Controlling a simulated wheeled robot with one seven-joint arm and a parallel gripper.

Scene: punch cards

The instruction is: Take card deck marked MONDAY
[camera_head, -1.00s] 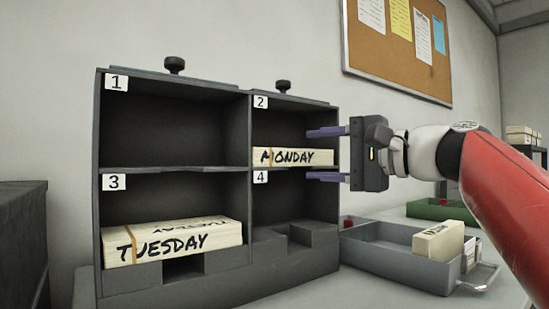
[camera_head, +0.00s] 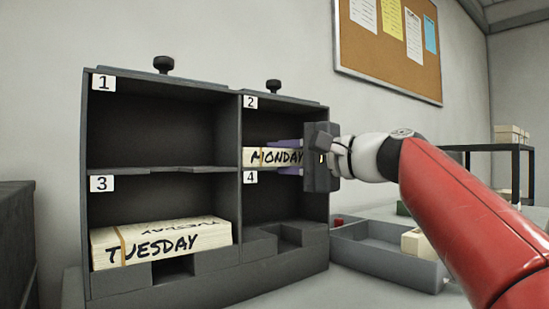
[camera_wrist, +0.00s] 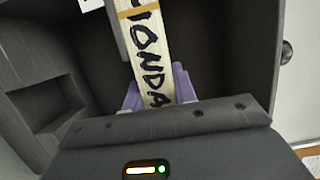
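The MONDAY card deck (camera_head: 265,157) lies flat in compartment 2, the upper right one of the dark rack. It is cream with a tan band and black lettering. It also shows in the wrist view (camera_wrist: 150,52), running up from my gripper (camera_wrist: 157,88). My gripper (camera_head: 287,157) reaches into the compartment from the right. One purple finger is over the deck and one under it, and both look pressed against its near end. The gripper body hides the deck's right end in the head view.
The rack (camera_head: 235,180) has numbered compartments; its divider walls and shelf are close to my gripper. A TUESDAY deck (camera_head: 160,243) lies in compartment 3. Compartments 1 and 4 look empty. A grey tray (camera_head: 385,262) holding a cream block (camera_head: 411,242) stands right of the rack.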

